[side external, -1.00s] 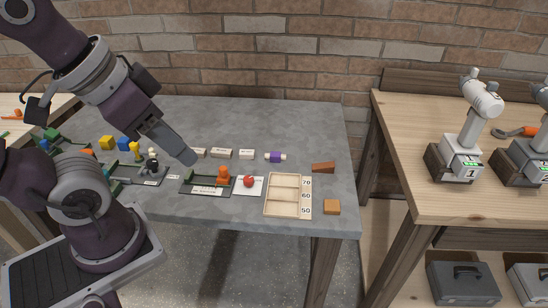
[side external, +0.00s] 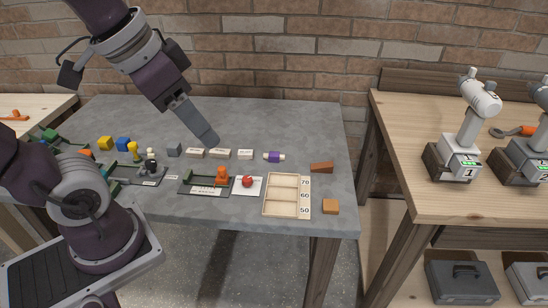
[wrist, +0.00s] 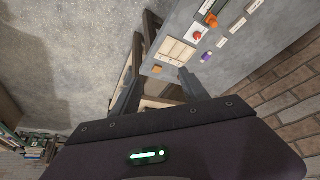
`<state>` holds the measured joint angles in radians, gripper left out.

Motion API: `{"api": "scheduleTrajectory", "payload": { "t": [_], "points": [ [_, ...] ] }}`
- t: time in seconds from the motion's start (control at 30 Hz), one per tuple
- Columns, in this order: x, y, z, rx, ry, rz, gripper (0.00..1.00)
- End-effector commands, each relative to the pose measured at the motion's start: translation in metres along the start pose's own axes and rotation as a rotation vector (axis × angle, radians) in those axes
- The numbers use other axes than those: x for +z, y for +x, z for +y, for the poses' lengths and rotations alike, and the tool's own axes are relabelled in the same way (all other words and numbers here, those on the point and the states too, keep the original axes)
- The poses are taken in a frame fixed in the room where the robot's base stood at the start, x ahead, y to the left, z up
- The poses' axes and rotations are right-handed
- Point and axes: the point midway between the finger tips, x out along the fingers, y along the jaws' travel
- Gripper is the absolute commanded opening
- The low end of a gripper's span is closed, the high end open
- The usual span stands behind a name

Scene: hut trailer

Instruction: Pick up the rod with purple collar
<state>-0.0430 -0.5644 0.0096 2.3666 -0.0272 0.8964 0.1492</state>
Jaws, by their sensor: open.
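The rod with the purple collar (side external: 274,157) lies on the grey table (side external: 320,133), to the right of a row of white labelled blocks. It has pale ends and a purple middle. In the wrist view the rod (wrist: 206,57) shows beyond the right finger, apart from it. My gripper (side external: 213,141) is in the air to the left of the rod in the side view. In the wrist view my gripper (wrist: 160,88) has its two fingers spread, with nothing held between them.
A wooden tray (side external: 264,196) marked 70, 60, 50 is in front of the rod. A red ball (side external: 247,182) on a white card and an orange piece (side external: 222,174) stand left of it. A brown wedge (side external: 321,168) and orange block (side external: 330,206) lie right. Bare tabletop lies behind the rod.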

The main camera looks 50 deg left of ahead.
Motion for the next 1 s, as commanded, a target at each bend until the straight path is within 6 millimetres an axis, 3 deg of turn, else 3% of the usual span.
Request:
{"api": "scheduleTrajectory", "payload": {
  "t": [0.1,0.2,0.27,0.33,0.4,0.5,0.6,0.73,1.0],
  "points": [
    [-0.076,0.032,-0.029,0.02,0.118,-0.086,0.53],
    [-0.13,0.082,-0.064,0.048,0.232,-0.146,0.53],
    [-0.154,0.12,-0.089,0.069,0.299,-0.179,0.53],
    [-0.172,0.171,-0.121,0.097,0.379,-0.214,0.53],
    [-0.179,0.226,-0.152,0.129,0.457,-0.245,0.53],
    [-0.172,0.296,-0.188,0.173,0.555,-0.275,0.53],
    [-0.159,0.344,-0.21,0.206,0.626,-0.291,0.53],
    [-0.148,0.372,-0.221,0.227,0.669,-0.297,0.53],
    [-0.136,0.413,-0.221,0.229,0.674,-0.299,0.53]
  ]
}}
